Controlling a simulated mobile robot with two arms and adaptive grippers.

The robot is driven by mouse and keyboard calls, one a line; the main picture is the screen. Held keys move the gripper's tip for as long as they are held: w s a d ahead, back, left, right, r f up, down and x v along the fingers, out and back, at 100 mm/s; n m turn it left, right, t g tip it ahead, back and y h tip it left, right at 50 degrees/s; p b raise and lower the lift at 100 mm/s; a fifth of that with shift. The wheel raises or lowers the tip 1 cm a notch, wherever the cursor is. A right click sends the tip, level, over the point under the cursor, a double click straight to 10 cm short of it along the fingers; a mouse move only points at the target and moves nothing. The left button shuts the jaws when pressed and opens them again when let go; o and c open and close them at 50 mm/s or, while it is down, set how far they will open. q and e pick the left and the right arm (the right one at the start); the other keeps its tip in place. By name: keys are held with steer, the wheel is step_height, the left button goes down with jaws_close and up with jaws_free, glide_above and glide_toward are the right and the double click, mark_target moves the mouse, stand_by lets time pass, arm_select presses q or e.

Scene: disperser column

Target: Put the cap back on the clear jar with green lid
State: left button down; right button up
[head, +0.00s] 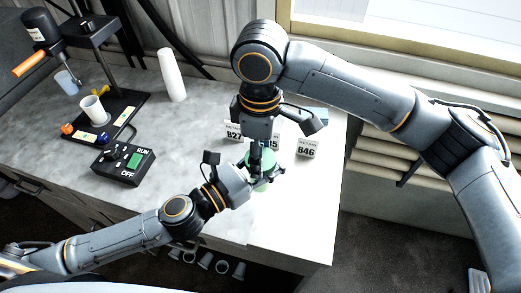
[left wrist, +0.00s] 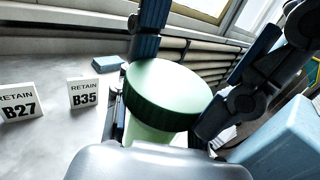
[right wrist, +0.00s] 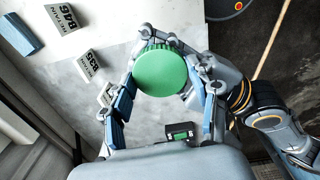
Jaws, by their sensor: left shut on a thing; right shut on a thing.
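The green lid (left wrist: 168,95) is a round ribbed cap. In the left wrist view it sits at the mouth of the clear jar (left wrist: 150,133), whose greenish body shows just below it. I cannot tell whether it is fully seated. My left gripper (head: 268,183) is shut around the jar's body from the side. My right gripper (head: 262,163) points down from above and is shut on the lid, with one finger on each side. The right wrist view shows the lid's flat top (right wrist: 161,72) between the fingers. Both grippers hide much of the jar in the head view.
Retain cards B27 (left wrist: 19,102), B35 (left wrist: 84,93) and B46 (head: 306,149) stand behind the jar. A switch box (head: 124,163), a disperser stand (head: 108,105) and a white cylinder (head: 171,75) are at the left. The bench's right edge is close by. The bench middle is clear.

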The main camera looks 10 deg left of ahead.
steer(key=shift+m, duration=0.6)
steer(key=o, duration=1.3)
steer(key=shift+r, duration=0.1)
steer(key=shift+r, duration=2.2)
steer(key=shift+c, duration=0.5)
